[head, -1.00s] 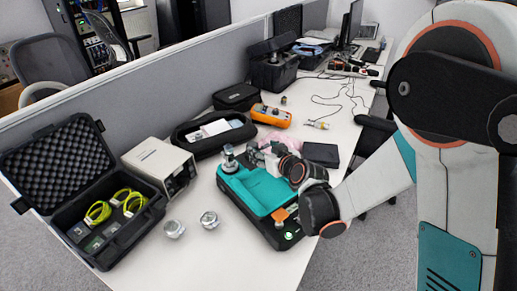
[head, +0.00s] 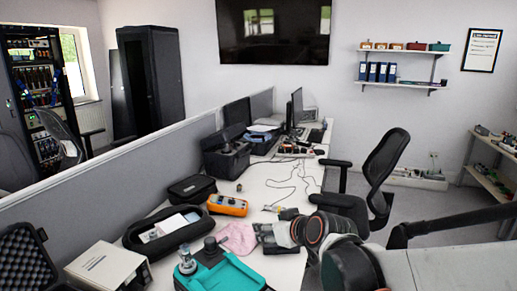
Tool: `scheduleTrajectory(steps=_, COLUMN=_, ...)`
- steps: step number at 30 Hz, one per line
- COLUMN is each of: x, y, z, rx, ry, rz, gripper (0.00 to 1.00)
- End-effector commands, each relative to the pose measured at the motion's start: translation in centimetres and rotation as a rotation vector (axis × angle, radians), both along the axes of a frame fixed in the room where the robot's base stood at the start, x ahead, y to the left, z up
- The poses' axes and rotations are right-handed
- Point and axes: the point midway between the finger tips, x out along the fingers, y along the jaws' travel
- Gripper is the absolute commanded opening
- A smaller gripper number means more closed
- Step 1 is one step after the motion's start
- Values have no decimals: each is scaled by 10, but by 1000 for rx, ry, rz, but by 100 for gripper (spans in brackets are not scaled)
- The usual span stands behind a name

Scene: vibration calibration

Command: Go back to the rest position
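In the head view my arm reaches in from the lower right. Its wrist joints, dark with an orange-red ring, lie over the right side of the bench. My gripper (head: 288,214) is small and dark at the arm's far end, partly hidden by the wrist; its fingers cannot be made out. I see nothing clearly held. The teal device (head: 228,276) is at the bottom of the view, cut off by the edge, with a metal cylinder (head: 187,262) upright at its left. My gripper is beyond and to the right of it.
Close to the arm are a pink cloth (head: 237,238), a black flat pad (head: 272,241) and an orange meter (head: 228,205). An open black case (head: 143,234) and grey box (head: 105,268) stand left. An office chair (head: 383,170) stands right, by a clear floor.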

Motion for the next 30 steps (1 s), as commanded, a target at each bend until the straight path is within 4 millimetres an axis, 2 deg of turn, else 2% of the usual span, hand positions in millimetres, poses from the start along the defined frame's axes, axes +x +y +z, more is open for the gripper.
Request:
scheduleTrajectory(steps=3, x=-31, y=-25, z=5, rx=-10, ry=56, rz=-49, gripper=57)
scheduleTrajectory(steps=11, x=-98, y=-75, z=7, rx=-29, ry=173, rz=-170, gripper=57)
scheduleTrajectory(steps=21, x=-187, y=-131, z=-9, rx=-53, ry=306, rz=-348, gripper=57)
scheduleTrajectory(steps=27, x=-226, y=-154, z=-20, rx=-64, ry=358, rz=-436, gripper=57)
scheduleTrajectory(steps=30, x=-236, y=-160, z=-23, rx=-66, ry=371, rz=-460, gripper=57)
